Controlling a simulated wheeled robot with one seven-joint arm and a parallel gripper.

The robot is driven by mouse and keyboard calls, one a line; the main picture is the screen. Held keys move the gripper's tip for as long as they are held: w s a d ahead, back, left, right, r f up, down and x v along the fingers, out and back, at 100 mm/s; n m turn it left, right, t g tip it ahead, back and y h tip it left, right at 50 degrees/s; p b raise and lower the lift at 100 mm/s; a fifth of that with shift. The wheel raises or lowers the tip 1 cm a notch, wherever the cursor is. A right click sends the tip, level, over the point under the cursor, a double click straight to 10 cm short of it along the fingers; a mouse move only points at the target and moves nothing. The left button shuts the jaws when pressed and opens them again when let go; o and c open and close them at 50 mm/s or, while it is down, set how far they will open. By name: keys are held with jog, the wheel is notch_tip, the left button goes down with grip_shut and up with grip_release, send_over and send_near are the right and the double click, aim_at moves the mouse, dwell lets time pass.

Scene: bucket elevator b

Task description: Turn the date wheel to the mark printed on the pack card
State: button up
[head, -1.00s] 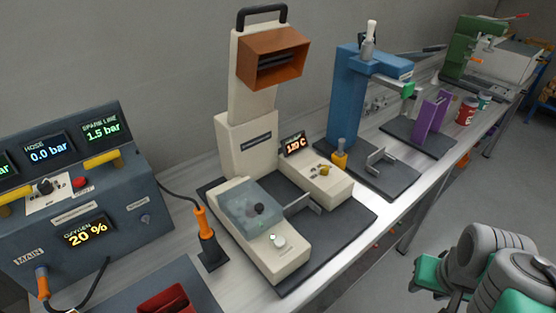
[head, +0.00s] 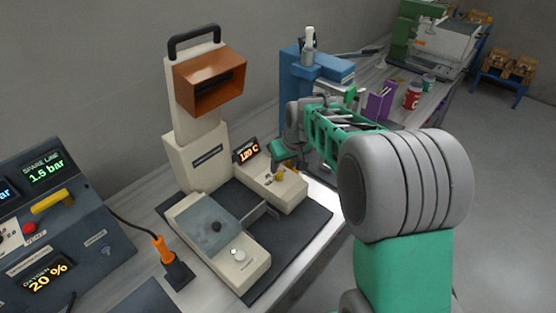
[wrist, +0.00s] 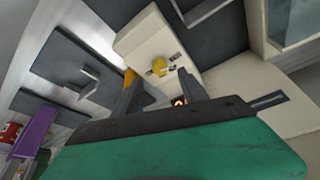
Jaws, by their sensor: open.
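A cream machine (head: 195,150) with a brown-orange hood stands on a dark base. A yellow knob (head: 281,173) sits on its right-hand cream block, in front of a small display (head: 246,151). My gripper (head: 276,167) reaches over this block from the right. In the wrist view the yellow knob (wrist: 159,67) lies beyond and between the two dark fingers, which are open. I cannot tell whether they touch it. I cannot identify a date wheel or pack card.
A blue press (head: 300,85) and a purple stand (head: 380,102) are behind my arm. A grey gauge console (head: 70,225) is at left, beside an orange-handled tool (head: 163,250). A metal bracket (head: 262,218) stands between the cream blocks.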

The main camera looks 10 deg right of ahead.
aim_at(279, 173)
jog(key=p+x, duration=0.1)
jog(key=x, duration=0.3)
jog(key=w+x, duration=0.1)
jog(key=x, duration=0.3)
jog(key=shift+w+f+p, duration=0.1)
jog(key=shift+w+p, duration=0.05)
jog(key=shift+p, duration=0.2)
grip_shut()
